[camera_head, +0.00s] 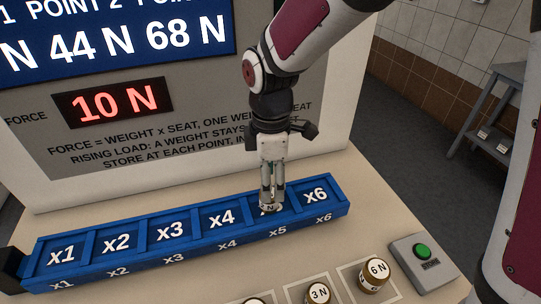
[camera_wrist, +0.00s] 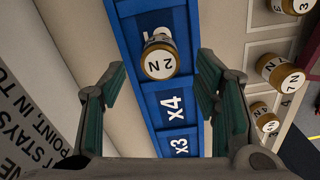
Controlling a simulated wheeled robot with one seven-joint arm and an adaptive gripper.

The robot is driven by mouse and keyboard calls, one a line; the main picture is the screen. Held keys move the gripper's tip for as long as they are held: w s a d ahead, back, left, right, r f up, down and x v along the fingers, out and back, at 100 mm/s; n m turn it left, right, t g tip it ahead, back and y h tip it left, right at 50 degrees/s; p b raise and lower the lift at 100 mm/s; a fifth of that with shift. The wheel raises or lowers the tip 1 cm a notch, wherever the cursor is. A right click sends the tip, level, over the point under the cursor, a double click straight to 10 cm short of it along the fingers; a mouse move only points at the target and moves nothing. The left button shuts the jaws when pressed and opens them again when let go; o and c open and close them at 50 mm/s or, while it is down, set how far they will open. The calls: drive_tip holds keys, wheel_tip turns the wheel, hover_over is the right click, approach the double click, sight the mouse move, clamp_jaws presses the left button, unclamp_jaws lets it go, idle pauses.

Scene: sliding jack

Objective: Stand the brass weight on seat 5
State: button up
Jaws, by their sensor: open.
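A brass weight with a white top marked 2 N (camera_wrist: 158,64) stands upright on seat x5 of the blue seat rail (camera_head: 115,262). In the head view the weight (camera_head: 270,206) shows just below my gripper (camera_head: 272,187), and it covers most of the x5 mark. My gripper points down over seat x5 and its fingers are open. In the wrist view the two green-padded fingers are apart, with the weight seen between and beyond them. I cannot tell the exact height of the fingertips relative to the weight.
More brass weights stand on the pale bench in front of the rail, among them a 6 N weight (camera_head: 375,272) and a 3 N weight (camera_head: 318,293). A green button (camera_head: 423,251) sits at the right. The red force display (camera_head: 113,102) behind reads 10 N. Seats x1 to x4 and x6 are empty.

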wheel_tip(320, 180, up, 8)
drive_tip(key=shift+f, duration=0.15)
drive_tip(key=s+d+r+m+t, duration=0.2)
drive_tip(key=s+d+r+m, duration=0.1)
drive_tip(key=s+d+m, duration=0.5)
drive_tip(key=s+d+r+m+t, duration=0.2)
drive_tip(key=s+d+r+m, duration=0.1)
drive_tip(key=s+d+m, duration=0.5)
drive_tip(key=d+m, duration=0.2)
drive_tip(key=m, duration=0.1)
drive_tip(key=shift+d+r+t, duration=0.15)
drive_tip(key=shift+t, duration=0.25)
